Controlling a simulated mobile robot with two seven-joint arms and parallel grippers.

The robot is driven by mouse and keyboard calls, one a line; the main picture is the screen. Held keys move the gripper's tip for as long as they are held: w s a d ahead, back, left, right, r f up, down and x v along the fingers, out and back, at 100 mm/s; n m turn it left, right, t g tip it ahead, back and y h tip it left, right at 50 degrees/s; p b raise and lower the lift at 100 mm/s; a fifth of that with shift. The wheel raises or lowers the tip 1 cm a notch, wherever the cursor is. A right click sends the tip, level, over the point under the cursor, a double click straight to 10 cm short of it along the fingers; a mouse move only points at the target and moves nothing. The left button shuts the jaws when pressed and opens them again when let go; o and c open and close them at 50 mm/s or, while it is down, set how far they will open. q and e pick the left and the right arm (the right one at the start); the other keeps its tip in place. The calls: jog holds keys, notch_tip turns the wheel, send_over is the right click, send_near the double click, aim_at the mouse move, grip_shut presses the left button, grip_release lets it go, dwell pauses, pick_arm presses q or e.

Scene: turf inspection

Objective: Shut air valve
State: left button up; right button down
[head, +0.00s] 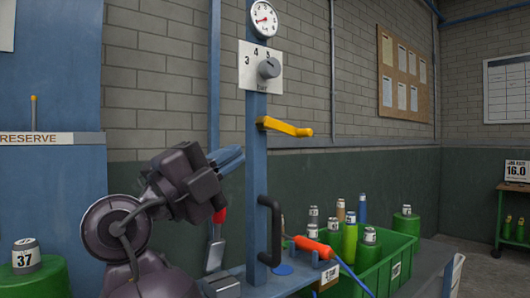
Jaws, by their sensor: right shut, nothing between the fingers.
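A yellow lever (285,127) sticks out to the right from the blue post (256,160), roughly level; it looks like the air valve handle. Above it a grey knob (268,69) sits on a white plate with numbers, and a round gauge (262,20) with a red needle tops the post. My right gripper (229,158) is shut and empty, its blue fingers just left of the post and lower than the lever. I cannot tell its depth from the post. My left gripper is not in view.
A black handle (270,232) stands low by the post. A green crate (375,268) with several labelled cylinders is at the right, beside an orange-handled tool (313,246). A red-handled tool (216,241) hangs behind my gripper. A green cylinder (35,278) stands at lower left.

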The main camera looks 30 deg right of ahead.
jog(key=s+d+n+p, duration=0.1)
jog(key=s+d+p, duration=0.1)
jog(key=d+p, duration=0.15)
jog(key=m+t+y+p, duration=1.2)
jog(key=m+t+p, duration=0.55)
jog(key=t, duration=0.25)
send_near(302, 136)
jog(key=w, duration=0.4)
jog(key=d+r, duration=0.1)
jog(key=d+r+p, duration=0.1)
jog(key=r, duration=0.1)
jog(key=shift+w+d+r, duration=0.1)
jog(key=shift+w+r, duration=0.15)
jog(key=shift+w, duration=0.15)
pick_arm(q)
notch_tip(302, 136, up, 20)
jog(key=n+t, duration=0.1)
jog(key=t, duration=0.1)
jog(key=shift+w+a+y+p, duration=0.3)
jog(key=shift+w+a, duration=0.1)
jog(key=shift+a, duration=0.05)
pick_arm(e)
jog(key=shift+d, duration=0.15)
